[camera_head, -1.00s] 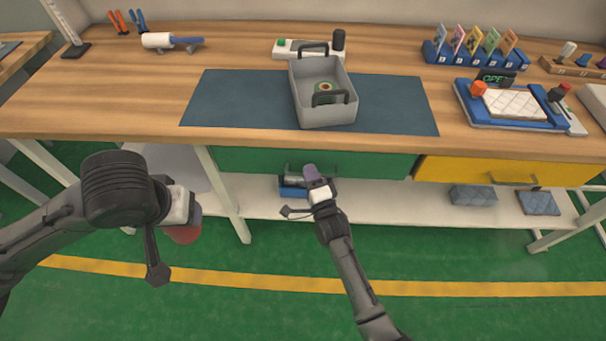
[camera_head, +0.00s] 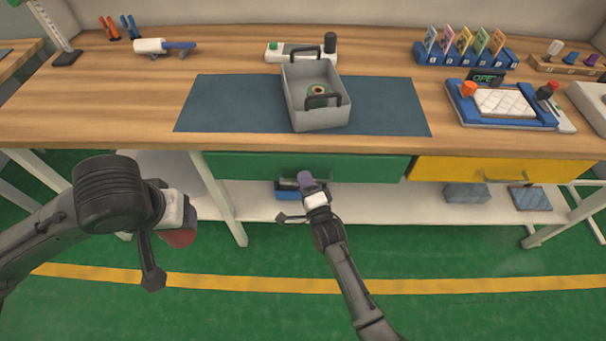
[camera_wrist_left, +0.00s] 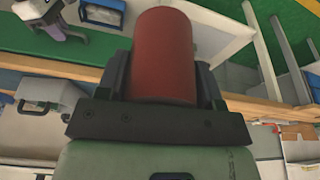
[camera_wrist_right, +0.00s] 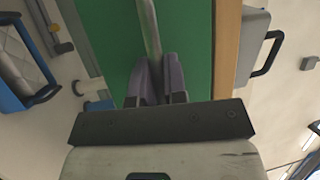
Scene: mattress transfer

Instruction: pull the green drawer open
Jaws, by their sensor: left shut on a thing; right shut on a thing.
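The green drawer (camera_head: 240,168) is under the front edge of the bench, and its front looks about level with the yellow drawer beside it. My right gripper (camera_head: 305,180) is at its front. In the right wrist view, my right gripper's purple fingers (camera_wrist_right: 160,80) are shut on the drawer's metal handle (camera_wrist_right: 151,30), with the green front behind. My left gripper (camera_wrist_left: 165,88) is shut on a red cylinder (camera_wrist_left: 165,50), held in front of the bench at left. The cylinder also shows partly in the head view (camera_head: 180,238).
The yellow drawer (camera_head: 450,170) is to the right. A grey bin (camera_head: 318,112) with a round item stands on the dark mat (camera_head: 390,110). Below is a white shelf (camera_head: 370,200) with a blue box (camera_head: 287,190). The green floor in front is open.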

